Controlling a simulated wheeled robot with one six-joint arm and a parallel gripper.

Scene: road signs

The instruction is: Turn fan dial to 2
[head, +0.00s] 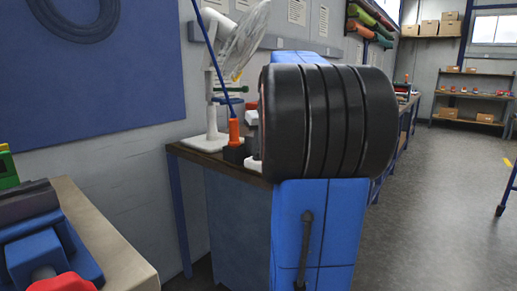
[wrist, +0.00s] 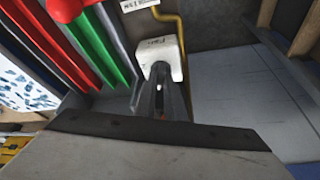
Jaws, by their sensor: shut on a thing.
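A white control box (wrist: 150,48) marked with small "FAN" lettering is at the upper middle of the wrist view. The dark fingers of my gripper (wrist: 161,76) reach up to its near face and are closed together there. The dial itself is hidden between and behind the fingers, so its setting cannot be read. In the head view a white desk fan (head: 236,45) stands on the bench. My gripper is hidden in that view behind my large blue and black arm links.
The bench (head: 188,153) holds an orange-handled tool (head: 235,130) in a dark holder beside the fan. Red and green long shapes (wrist: 92,40) lie left of the box in the wrist view. A yellow pipe (wrist: 181,25) runs close by its right. Open floor (head: 430,200) lies to the right.

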